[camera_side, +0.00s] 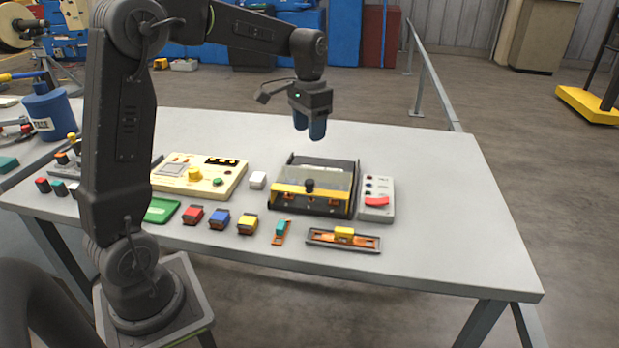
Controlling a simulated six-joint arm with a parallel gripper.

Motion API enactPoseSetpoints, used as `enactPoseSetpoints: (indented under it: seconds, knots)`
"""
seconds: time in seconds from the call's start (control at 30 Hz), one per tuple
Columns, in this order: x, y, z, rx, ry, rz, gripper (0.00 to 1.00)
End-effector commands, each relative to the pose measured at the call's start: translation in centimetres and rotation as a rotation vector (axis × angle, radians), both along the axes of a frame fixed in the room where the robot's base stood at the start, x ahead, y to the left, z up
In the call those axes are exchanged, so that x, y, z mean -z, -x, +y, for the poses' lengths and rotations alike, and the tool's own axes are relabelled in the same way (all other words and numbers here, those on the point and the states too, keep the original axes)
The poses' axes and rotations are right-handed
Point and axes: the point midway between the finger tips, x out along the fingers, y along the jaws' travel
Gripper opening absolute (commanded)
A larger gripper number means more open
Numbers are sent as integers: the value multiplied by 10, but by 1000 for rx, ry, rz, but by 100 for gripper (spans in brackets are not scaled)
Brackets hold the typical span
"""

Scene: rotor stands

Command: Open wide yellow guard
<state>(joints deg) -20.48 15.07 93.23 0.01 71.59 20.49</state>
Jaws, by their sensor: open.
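The wide yellow guard (290,188) is a see-through cover with a yellow front band, on a dark box on the grey table. A black knob sits at the middle of its front. The guard looks lowered over the box, with orange parts showing along the box's front. My gripper (310,130) has blue fingers pointing down and hangs above and behind the box, clear of it. It is open and empty, though its fingers partly overlap in this view.
A grey panel with a red rocker (377,201) stands right beside the box. Coloured blocks (219,219) and an orange slider rail (343,239) lie in front. The table's right side is clear.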

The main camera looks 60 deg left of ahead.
Motion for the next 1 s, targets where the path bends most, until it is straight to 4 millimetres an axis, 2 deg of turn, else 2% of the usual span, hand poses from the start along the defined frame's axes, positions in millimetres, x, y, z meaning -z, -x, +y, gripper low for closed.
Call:
enactPoseSetpoints:
  seconds: [0.17, 0.7, 0.83, 1.0]
  knots:
    - [16, -1, 1, 0, 2, 6, 52]
    - [118, 0, 0, 0, 2, 6, 52]
    - [131, -1, 1, 0, 2, 4, 52]
    - [138, 0, 1, 0, 1, 3, 52]
